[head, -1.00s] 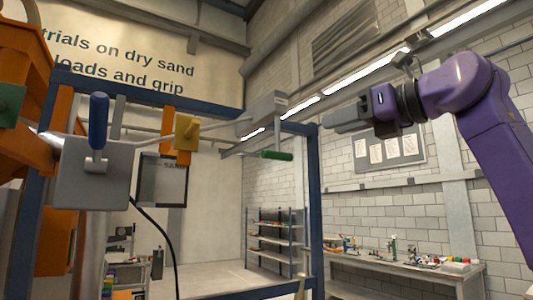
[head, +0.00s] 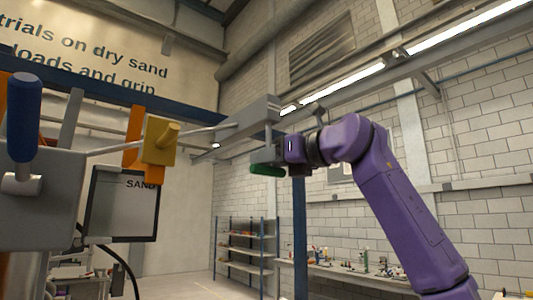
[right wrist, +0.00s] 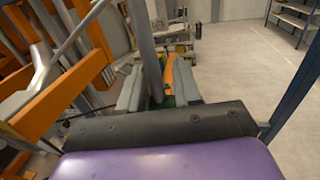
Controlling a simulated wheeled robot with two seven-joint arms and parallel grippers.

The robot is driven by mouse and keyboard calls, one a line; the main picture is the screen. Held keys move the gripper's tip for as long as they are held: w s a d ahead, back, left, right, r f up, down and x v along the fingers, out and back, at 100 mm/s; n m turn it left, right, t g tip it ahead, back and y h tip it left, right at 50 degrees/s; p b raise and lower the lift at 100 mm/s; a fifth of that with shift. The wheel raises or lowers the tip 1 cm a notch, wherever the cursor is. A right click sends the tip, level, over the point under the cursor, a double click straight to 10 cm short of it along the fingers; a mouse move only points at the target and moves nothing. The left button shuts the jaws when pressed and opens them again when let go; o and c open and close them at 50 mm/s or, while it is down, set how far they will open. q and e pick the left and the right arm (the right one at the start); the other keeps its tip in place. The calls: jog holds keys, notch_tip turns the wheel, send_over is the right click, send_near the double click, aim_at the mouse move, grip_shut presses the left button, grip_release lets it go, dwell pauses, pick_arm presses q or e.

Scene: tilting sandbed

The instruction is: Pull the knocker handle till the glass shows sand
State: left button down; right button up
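The green knocker handle (head: 266,170) hangs at the lower end of a grey rod (head: 270,135) below a grey box (head: 247,118). My right gripper (head: 268,155) is at the handle, its fingers partly hidden against it. In the right wrist view its two grey fingers (right wrist: 158,88) stand apart, with the rod between them and green of the handle (right wrist: 170,101) near their base. I see no clear grip. The glass (head: 125,205) is a dark-framed pane marked SAND; it looks plain pale grey. My left gripper is not in view.
A blue handle (head: 25,115) on a grey block stands at the left. A yellow block with a knob (head: 160,140) sits on the rod left of the grey box. A blue frame post (head: 299,230) stands below my right arm. Shelves and a bench are far behind.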

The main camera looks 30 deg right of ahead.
jog(key=shift+s+a+r, duration=0.1)
jog(key=shift+s+r, duration=0.1)
jog(key=shift+s, duration=0.2)
grip_shut()
notch_tip(320, 180, down, 5)
jog(key=b, duration=0.4)
jog(key=shift+f, duration=0.1)
jog(key=shift+c, duration=0.6)
grip_release()
jog(key=shift+s, duration=0.1)
jog(key=shift+o, duration=0.6)
jog(key=shift+a, duration=0.25)
jog(key=shift+d, duration=0.15)
